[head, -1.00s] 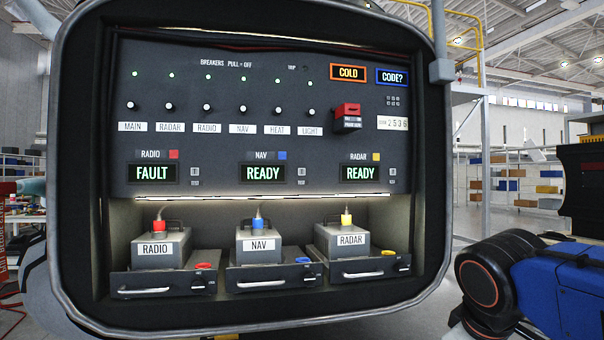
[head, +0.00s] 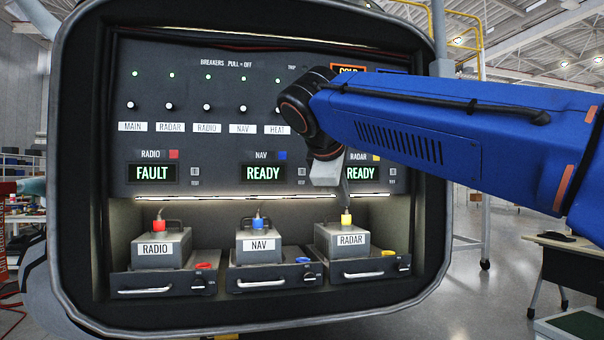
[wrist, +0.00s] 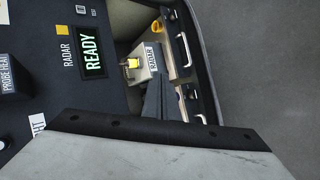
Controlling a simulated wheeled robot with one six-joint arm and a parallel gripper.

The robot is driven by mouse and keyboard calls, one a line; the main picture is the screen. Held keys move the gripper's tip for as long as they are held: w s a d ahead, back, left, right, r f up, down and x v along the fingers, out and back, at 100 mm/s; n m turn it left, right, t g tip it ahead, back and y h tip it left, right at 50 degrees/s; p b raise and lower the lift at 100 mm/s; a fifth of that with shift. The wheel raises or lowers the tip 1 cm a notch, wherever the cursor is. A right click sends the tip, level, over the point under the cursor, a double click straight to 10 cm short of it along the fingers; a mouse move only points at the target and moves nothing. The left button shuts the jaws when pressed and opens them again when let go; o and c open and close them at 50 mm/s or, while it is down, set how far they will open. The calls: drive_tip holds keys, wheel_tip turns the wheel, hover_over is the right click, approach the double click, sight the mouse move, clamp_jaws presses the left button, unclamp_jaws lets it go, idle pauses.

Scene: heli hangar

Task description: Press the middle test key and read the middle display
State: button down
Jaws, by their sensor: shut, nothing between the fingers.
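The middle display (head: 263,173), labelled NAV with a blue square, reads READY in green. The middle test key (head: 301,172) is a small light key just right of that display. My gripper (head: 326,172) is in front of the panel, just right of that key, and overlaps the left edge of the RADAR display (head: 361,173) in the head view. In the wrist view my shut gripper (wrist: 155,95) shows as a dark wedge with nothing held, pointing toward the RADAR unit side. The wrist view does not show the middle key or display. I see no clear contact with the panel.
The RADIO display (head: 152,173) reads FAULT; the RADAR display in the wrist view (wrist: 94,52) reads READY. Below are boxed units RADIO (head: 160,250), NAV (head: 258,246) and RADAR (head: 341,242) in trays. My blue arm covers the upper right panel.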

sight(303, 168)
drive_tip(key=w+a+r+n+t, duration=0.1)
drive_tip(key=a+r, duration=0.5)
drive_tip(key=a, duration=0.1)
drive_tip(key=shift+h, duration=0.3)
drive_tip(key=shift+w, duration=0.1)
drive_tip(key=shift+w+a, duration=0.3)
drive_tip(key=shift+w, duration=1.1)
drive_tip(key=shift+w+a, duration=0.35)
drive_tip(key=shift+w, duration=1.1)
drive_tip(key=shift+w+a, duration=0.3)
drive_tip(key=shift+w, duration=1.1)
drive_tip(key=shift+w, duration=0.15)
drive_tip(key=shift+w+a, duration=0.1)
drive_tip(key=shift+w, duration=0.15)
drive_tip(key=shift+w+a, duration=0.1)
drive_tip(key=shift+w, duration=0.25)
drive_tip(key=shift+s, duration=0.15)
drive_tip(key=shift+s+d, duration=0.2)
drive_tip(key=shift+s, duration=0.4)
